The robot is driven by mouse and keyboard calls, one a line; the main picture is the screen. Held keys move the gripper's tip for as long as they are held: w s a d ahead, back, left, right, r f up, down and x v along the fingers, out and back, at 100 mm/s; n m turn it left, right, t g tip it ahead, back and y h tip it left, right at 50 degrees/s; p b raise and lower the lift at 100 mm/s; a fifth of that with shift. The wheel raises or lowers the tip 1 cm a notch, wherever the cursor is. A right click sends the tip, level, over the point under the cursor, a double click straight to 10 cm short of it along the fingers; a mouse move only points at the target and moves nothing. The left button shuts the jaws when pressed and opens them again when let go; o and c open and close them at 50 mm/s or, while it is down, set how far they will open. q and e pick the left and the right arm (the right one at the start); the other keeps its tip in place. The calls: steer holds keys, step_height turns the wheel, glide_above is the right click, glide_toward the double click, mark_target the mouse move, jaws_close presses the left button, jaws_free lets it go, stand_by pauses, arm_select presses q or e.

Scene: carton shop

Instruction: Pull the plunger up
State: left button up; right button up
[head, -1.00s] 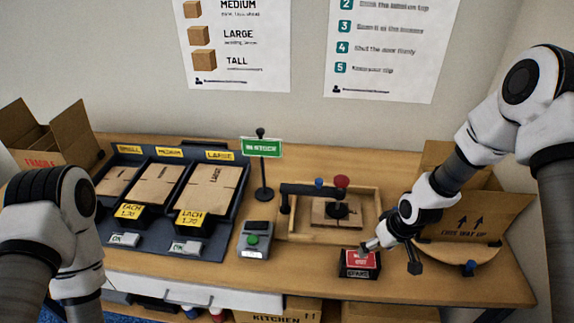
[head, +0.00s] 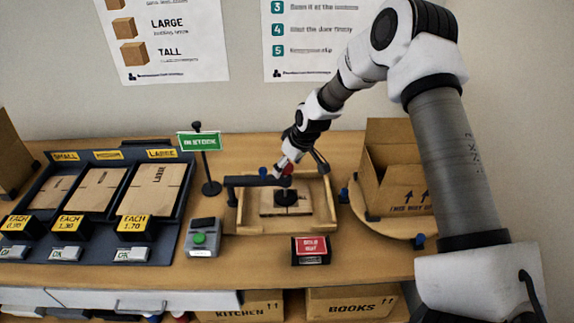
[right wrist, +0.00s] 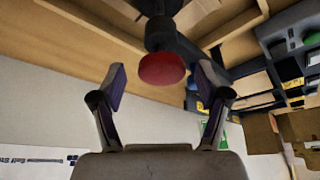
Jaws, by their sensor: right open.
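The plunger has a red knob (right wrist: 162,68) on a dark shaft, which ends in a black foot (head: 286,198) over a flat carton in a shallow wooden tray (head: 244,212). My right gripper (head: 286,167) is over the plunger, beside its knob, and partly hides it in the head view. In the right wrist view the two fingers of my right gripper (right wrist: 163,78) are apart, one on each side of the red knob. They show gaps to it and hold nothing. My left gripper is out of view.
A red-faced block (head: 310,249) and a device with a green button (head: 203,238) stand in front. An open carton (head: 392,175) stands right, on a round board. A green sign (head: 199,141) stands left.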

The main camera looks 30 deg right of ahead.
steer(key=shift+a+r, duration=0.1)
steer(key=shift+s, duration=0.1)
steer(key=c, duration=0.3)
jaws_close()
step_height(320, 180, up, 6)
steer(key=p, duration=0.4)
steer(key=shift+p, duration=0.3)
steer(key=shift+w+f, duration=0.2)
steer(key=shift+f, duration=0.05)
steer(key=shift+o, duration=1.5)
jaws_free()
steer(key=shift+s+r, duration=0.1)
